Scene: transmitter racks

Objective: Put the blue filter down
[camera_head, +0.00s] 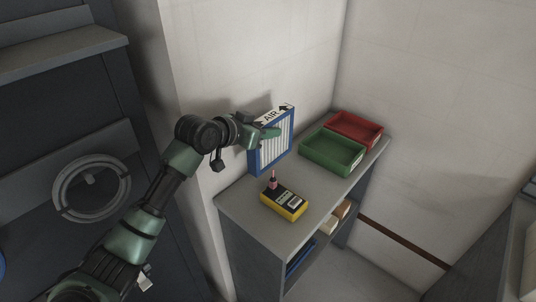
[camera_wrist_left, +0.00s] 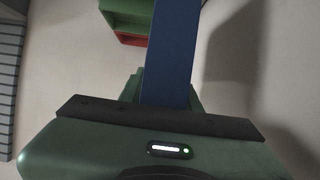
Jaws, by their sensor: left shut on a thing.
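The blue filter (camera_head: 274,145) is a blue-framed panel with white pleats and an "AIR" arrow label along its top. It stands upright at the back left of the grey shelf top (camera_head: 231,204). My left gripper (camera_head: 264,134) is shut on the upper part of its left edge. In the left wrist view the filter's blue frame (camera_wrist_left: 169,50) runs up from between the fingers. Whether the filter's bottom touches the shelf top I cannot tell. My right gripper is not in view.
A green tray (camera_head: 331,152) and a red tray (camera_head: 355,130) sit right of the filter. A yellow and black device (camera_head: 284,201) with a pink-tipped item lies in front of it. A wall is close behind. The shelf's front left is clear.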

